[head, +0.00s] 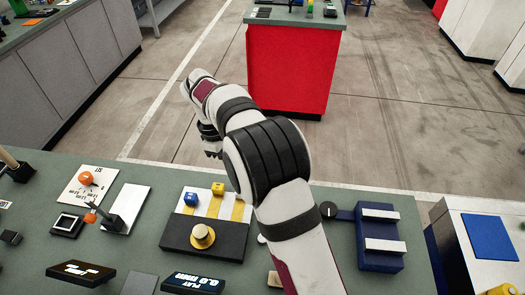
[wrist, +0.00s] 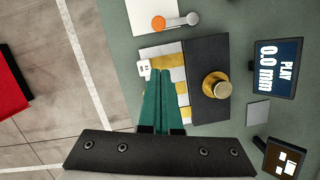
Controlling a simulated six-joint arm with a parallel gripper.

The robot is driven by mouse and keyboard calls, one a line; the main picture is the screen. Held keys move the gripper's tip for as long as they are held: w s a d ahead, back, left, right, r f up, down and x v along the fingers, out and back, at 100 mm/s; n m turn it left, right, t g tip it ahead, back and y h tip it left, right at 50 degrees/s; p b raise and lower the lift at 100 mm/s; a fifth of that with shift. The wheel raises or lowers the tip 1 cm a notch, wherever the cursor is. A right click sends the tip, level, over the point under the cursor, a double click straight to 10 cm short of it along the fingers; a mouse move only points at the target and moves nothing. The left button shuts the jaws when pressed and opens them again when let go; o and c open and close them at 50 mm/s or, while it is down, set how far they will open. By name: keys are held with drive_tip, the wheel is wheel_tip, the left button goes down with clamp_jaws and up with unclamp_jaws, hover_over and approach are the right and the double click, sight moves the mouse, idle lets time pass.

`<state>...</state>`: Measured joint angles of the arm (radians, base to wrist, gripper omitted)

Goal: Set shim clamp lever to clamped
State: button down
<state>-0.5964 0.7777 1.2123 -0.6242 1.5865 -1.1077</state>
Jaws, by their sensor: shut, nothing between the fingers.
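No readable label marks the shim clamp lever, so I cannot tell which part it is. An orange-tipped lever (head: 91,217) stands by a white plate (head: 133,205) at the left of the bench. In the wrist view, an orange-knobbed lever (wrist: 160,23) with a grey end lies near the top edge. My gripper (head: 212,151) is over the bench's far side. Its teal fingers (wrist: 162,74) are shut and empty, above the striped fixture, hiding part of it.
A display (wrist: 272,68) reads PLAY 0.0 mm. A card with an orange ball (head: 87,178) lies far left. Open floor lies beyond the bench.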

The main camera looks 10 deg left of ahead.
drive_tip(key=shift+w+a+f+n, duration=0.25)
drive_tip(key=shift+a+f+n, duration=0.25)
drive_tip(key=shift+a+f, duration=0.35)
drive_tip(key=x, duration=0.9)
drive_tip(key=shift+d+r, duration=0.1)
drive_tip(key=shift+d, duration=0.05)
drive_tip(key=d, duration=0.2)
drive_tip(key=d+f, duration=0.1)
drive_tip(key=shift+s, duration=0.25)
drive_tip(key=shift+s+d, duration=0.1)
drive_tip(key=shift+d, duration=0.45)
